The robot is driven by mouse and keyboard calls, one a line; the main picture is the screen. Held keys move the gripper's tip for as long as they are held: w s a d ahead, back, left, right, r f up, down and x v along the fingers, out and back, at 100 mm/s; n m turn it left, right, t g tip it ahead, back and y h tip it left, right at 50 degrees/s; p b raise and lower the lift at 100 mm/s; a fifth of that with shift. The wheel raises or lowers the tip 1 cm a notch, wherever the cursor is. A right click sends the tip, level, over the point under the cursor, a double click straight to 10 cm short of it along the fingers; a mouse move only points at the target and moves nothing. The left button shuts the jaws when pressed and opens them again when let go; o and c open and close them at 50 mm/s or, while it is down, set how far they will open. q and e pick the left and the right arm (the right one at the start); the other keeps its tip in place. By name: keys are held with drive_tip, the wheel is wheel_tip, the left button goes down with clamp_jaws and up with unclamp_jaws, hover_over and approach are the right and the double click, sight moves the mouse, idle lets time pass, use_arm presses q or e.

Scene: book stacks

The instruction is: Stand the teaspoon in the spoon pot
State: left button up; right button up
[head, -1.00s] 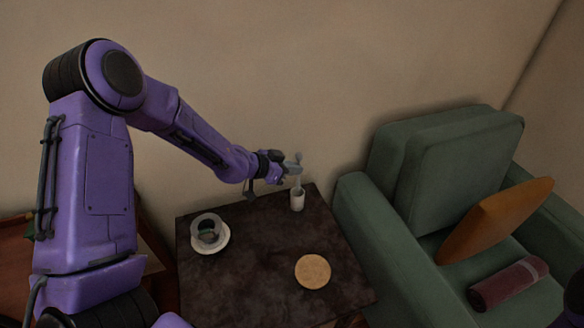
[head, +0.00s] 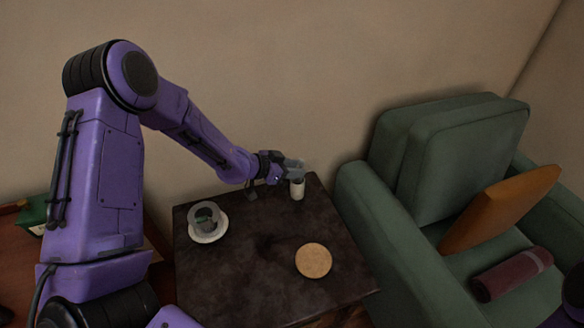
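The spoon pot (head: 298,191) is a small pale cup near the back right corner of the dark side table (head: 265,232). My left gripper (head: 294,171) is at the pot's mouth and covers part of its top. A small grey tip, seemingly the teaspoon (head: 301,162), shows just above the fingers; the rest of it is hidden by the gripper and pot. I cannot tell whether the fingers are closed on it. My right gripper is out of view.
A grey cup (head: 205,214) on a white saucer (head: 209,236) stands at the table's left. A round tan coaster (head: 313,261) lies near the front. A green armchair (head: 450,160) with an orange cushion (head: 500,208) and a maroon roll (head: 512,273) is close on the right.

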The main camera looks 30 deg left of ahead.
use_arm(q)
drive_tip(key=p+v, duration=0.2)
drive_tip(key=v, duration=0.8)
drive_tip(key=shift+s, duration=0.25)
drive_tip(key=shift+r, duration=0.1)
idle(0.5)
